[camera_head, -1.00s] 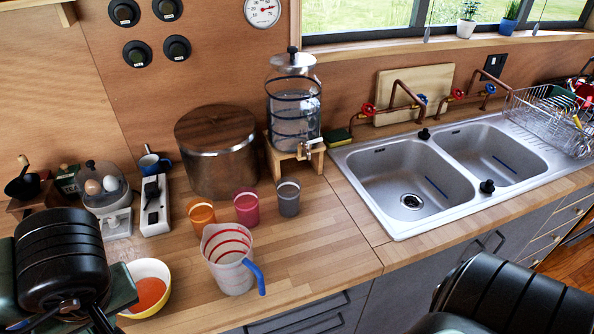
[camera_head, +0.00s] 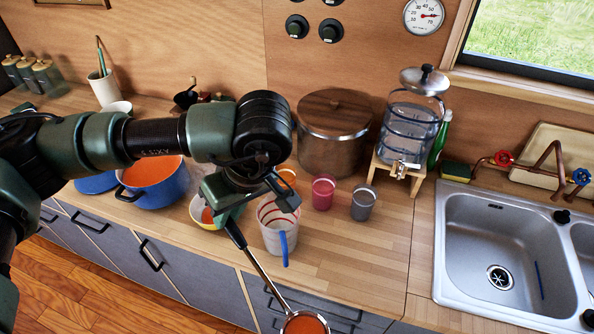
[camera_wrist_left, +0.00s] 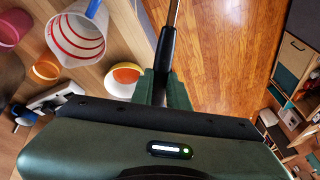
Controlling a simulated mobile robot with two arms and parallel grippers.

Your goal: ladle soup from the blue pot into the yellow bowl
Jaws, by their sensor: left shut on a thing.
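My left gripper (camera_head: 228,208) is shut on the dark handle of a ladle (camera_head: 262,268). The ladle slants down to the right, and its round scoop with orange soup (camera_head: 304,323) appears in front of the counter's front edge. The handle also shows in the left wrist view (camera_wrist_left: 168,50). The yellow bowl (camera_head: 196,214) is on the counter behind the gripper, partly hidden by it; orange soup lies in it, clearer in the left wrist view (camera_wrist_left: 126,82). The blue pot (camera_head: 166,194), full of orange soup, stands left of the bowl, partly covered by my arm.
A measuring jug (camera_head: 274,234) with a blue handle stands just right of the bowl. Pink (camera_head: 323,192) and grey (camera_head: 363,203) cups stand behind it. A blue lid (camera_head: 97,183) lies left of the pot.

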